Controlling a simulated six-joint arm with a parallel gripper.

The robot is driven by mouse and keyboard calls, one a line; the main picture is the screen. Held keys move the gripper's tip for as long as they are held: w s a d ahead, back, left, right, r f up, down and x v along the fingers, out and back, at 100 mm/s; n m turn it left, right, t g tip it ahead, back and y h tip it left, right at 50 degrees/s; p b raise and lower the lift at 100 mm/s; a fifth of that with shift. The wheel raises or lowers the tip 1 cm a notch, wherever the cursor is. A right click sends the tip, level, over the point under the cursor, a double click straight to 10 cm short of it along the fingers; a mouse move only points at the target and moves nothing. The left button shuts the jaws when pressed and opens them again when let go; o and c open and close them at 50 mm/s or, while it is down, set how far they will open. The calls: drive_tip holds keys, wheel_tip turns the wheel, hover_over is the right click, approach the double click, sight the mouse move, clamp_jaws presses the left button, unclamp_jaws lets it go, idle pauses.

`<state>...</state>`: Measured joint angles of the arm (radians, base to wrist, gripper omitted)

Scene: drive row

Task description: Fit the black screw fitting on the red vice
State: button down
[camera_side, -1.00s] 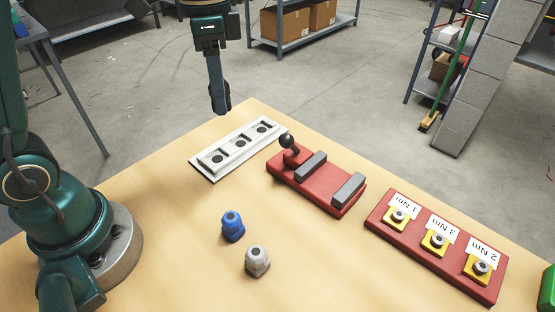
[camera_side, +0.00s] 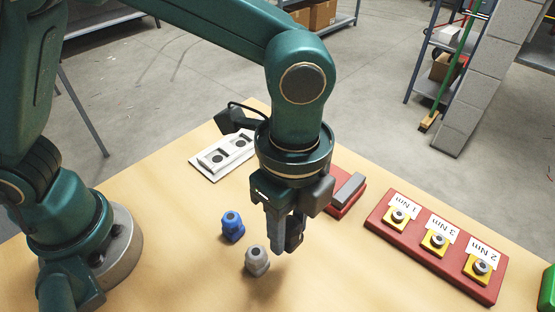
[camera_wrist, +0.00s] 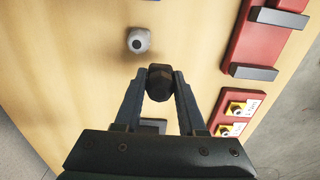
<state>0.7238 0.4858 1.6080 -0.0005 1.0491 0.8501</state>
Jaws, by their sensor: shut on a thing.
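My gripper (camera_wrist: 159,84) is shut on the black screw fitting (camera_wrist: 159,83), which sits between the fingertips in the wrist view. In the side view my gripper (camera_side: 285,245) hangs over the table, just right of the grey fitting, and its fingers mostly hide the black fitting. The red vice (camera_side: 340,208) lies behind and to the right of my gripper, with one grey jaw (camera_side: 349,189) showing and the rest hidden by my arm. In the wrist view the red vice (camera_wrist: 252,45) is at the upper right, with both grey jaws in sight.
A grey fitting (camera_side: 257,260) and a blue fitting (camera_side: 232,226) stand on the table (camera_side: 185,240). A white holder with round holes (camera_side: 207,168) lies behind. A red board with yellow torque stations (camera_side: 380,218) is at the right. The table's front middle is clear.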

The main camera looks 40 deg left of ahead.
hover_over(299, 291)
wheel_tip(299, 291, down, 3)
drive_tip(key=shift+r, duration=0.15)
drive_tip(key=shift+f, duration=2)
drive_tip(key=shift+f, duration=0.2)
drive_tip(key=c, duration=0.5)
unclamp_jaws()
drive_tip(key=shift+r, duration=0.15)
